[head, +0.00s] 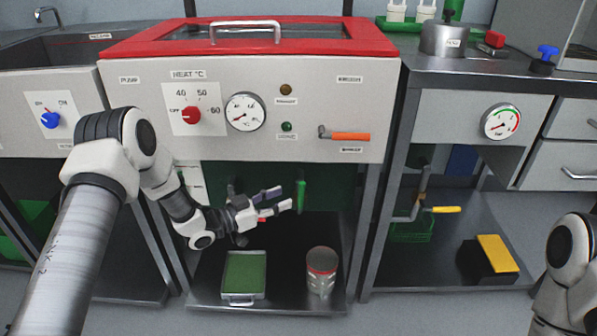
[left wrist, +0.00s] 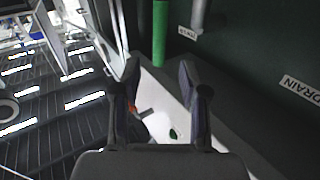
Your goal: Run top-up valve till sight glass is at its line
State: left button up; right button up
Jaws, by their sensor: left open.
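My left gripper (head: 280,199) is open and empty below the red-rimmed bath's front panel (head: 270,100). A green upright handle or tube (head: 301,194) is just beyond its fingertips in the head view. In the left wrist view my open fingers (left wrist: 158,80) point towards the green upright (left wrist: 160,32), with no visible contact. A "DRAIN" label (left wrist: 302,90) is on the dark wall to the right there. I cannot identify the top-up valve or sight glass for certain. An orange lever (head: 350,136) lies level on the panel's right. My right gripper is out of view.
The panel carries a red heat knob (head: 191,114) and a dial (head: 245,111). On the lower shelf are a green-filled tray (head: 244,276) and a red-banded jar (head: 321,270). A yellow-handled lever (head: 446,209) is at right. Legs (head: 365,235) flank the opening.

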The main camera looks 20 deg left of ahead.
aim_at(299, 193)
pick_arm(q)
jog(key=x, duration=0.2)
jog(key=b+x, duration=0.1)
jog(key=x, duration=0.1)
jog(key=b+x, duration=0.1)
jog(key=x, duration=0.1)
jog(key=shift+d+f, duration=0.1)
jog(key=shift+f, duration=0.15)
jog(key=shift+w+d+r, duration=0.1)
jog(key=shift+w+d, duration=0.2)
jog(key=shift+w, duration=0.1)
grip_shut()
